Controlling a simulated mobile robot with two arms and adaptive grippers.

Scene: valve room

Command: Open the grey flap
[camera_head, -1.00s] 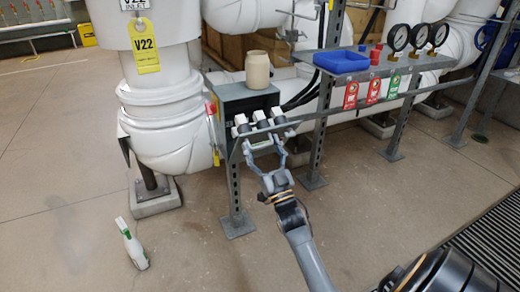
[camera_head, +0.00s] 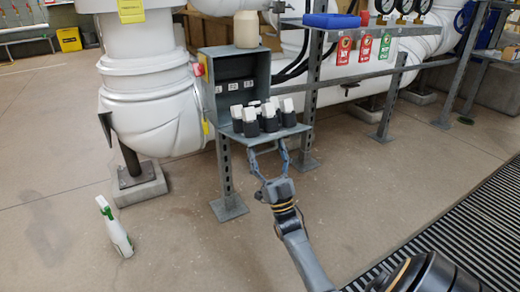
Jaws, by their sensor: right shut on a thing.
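The grey flap (camera_head: 285,135) is the hinged front of a grey metal box (camera_head: 238,82). It is folded down and lies about level, so the dark inside of the box shows. Several black blocks with white tops (camera_head: 250,122) stand at the flap; I cannot tell whether they rest on it or are fixed to it. My right gripper (camera_head: 269,151) comes from below and is shut on the flap's front edge; the fingertips are partly hidden by it. My left gripper is not in view.
A beige jar (camera_head: 246,30) stands on top of the box. A blue tray (camera_head: 331,20) and gauges (camera_head: 404,8) are on the rack to the right. White pipework (camera_head: 155,108) is close left of the box.

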